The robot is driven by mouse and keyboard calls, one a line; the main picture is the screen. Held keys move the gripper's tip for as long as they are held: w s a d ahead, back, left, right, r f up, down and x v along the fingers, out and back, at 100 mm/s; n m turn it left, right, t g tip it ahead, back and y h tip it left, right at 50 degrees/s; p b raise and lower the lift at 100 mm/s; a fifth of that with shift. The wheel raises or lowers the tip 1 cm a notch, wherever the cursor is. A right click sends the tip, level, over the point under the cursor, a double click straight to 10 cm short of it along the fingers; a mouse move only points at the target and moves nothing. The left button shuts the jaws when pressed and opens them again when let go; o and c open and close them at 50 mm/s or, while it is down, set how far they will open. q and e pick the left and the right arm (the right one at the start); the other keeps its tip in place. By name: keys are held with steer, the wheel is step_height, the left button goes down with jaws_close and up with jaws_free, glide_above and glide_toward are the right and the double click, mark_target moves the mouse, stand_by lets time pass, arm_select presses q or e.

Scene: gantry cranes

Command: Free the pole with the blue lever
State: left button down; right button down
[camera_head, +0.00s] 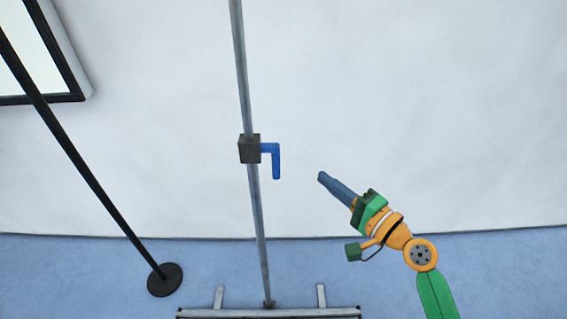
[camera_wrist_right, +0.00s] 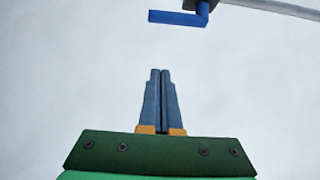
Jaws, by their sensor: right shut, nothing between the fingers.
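A grey pole (camera_head: 259,210) stands upright in the head view, passing through a dark clamp block (camera_head: 249,149). The blue lever (camera_head: 276,163) comes out of the block's right side and bends down. In the right wrist view the blue lever (camera_wrist_right: 178,18) is at the top, with part of the dark block (camera_wrist_right: 197,4) and the pole (camera_wrist_right: 275,8) beside it. My right gripper (camera_head: 321,176) is shut and empty, to the right of the lever's lower end and apart from it. Its closed fingers (camera_wrist_right: 161,72) point toward the lever. My left gripper is not in view.
The pole's foot meets a grey base frame (camera_head: 268,312) at the bottom. A black slanted pole on a round black base (camera_head: 165,280) stands at the left. A framed panel (camera_head: 30,50) is on the white wall at upper left.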

steer(key=shift+s+r, duration=0.1)
steer(key=shift+s, duration=0.1)
steer(key=w+a+p, duration=0.3)
steer(key=w+a, duration=0.1)
steer(key=a, duration=0.4)
steer(key=shift+w+a, duration=0.15)
steer(key=shift+w, duration=0.25)
